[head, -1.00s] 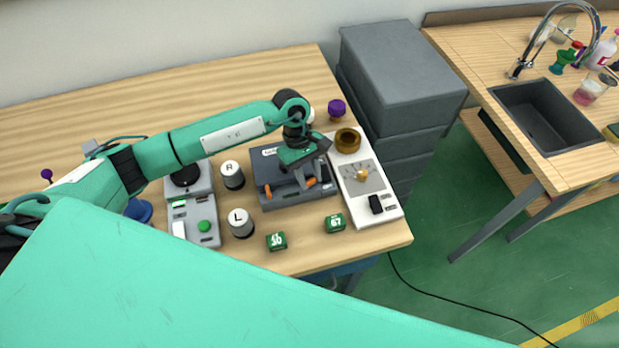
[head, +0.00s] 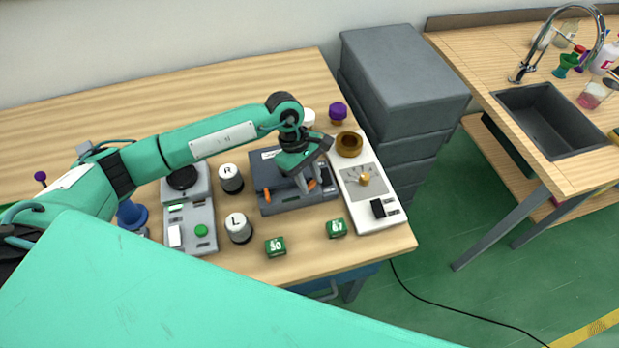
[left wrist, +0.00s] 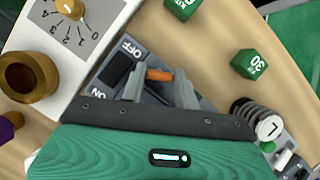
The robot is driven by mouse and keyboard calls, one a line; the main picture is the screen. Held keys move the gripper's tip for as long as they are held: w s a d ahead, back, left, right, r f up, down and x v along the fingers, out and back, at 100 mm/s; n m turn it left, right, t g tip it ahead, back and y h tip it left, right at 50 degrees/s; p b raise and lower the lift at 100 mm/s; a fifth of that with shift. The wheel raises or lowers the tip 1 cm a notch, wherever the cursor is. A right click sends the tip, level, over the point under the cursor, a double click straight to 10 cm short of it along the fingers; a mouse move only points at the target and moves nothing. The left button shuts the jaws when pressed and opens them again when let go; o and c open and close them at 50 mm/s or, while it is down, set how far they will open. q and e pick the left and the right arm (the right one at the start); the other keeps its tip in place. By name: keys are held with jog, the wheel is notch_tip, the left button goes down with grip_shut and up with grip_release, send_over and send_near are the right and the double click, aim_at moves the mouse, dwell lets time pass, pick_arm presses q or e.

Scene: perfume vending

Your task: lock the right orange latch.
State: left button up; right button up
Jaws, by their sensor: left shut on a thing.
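A dark grey case (head: 266,175) stands on the wooden table with two orange latches on its front. The left orange latch (head: 267,195) is uncovered. The right orange latch (head: 311,185) is partly hidden by my left gripper (head: 309,186), which reaches down over the right part of the case. In the left wrist view an orange latch (left wrist: 160,75) lies between the fingers of my left gripper (left wrist: 161,90), nearer the left finger. The gripper is shut on it. My right gripper is not in view.
A white dial box (head: 362,183) with a brown ring (head: 349,144) stands close right of the case. Bottles marked R (head: 231,178) and L (head: 238,227) stand to its left. Green cubes (head: 275,247) (head: 336,228) lie in front. The back of the table is mostly clear.

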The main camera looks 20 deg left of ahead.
pick_arm(q)
jog(key=o, duration=1)
jog(key=shift+a, duration=0.1)
jog(key=shift+w+a+r, duration=0.15)
jog(key=shift+r, duration=0.2)
jog(key=b+v, duration=0.4)
jog(key=v, duration=0.9)
jog(key=shift+r, duration=0.1)
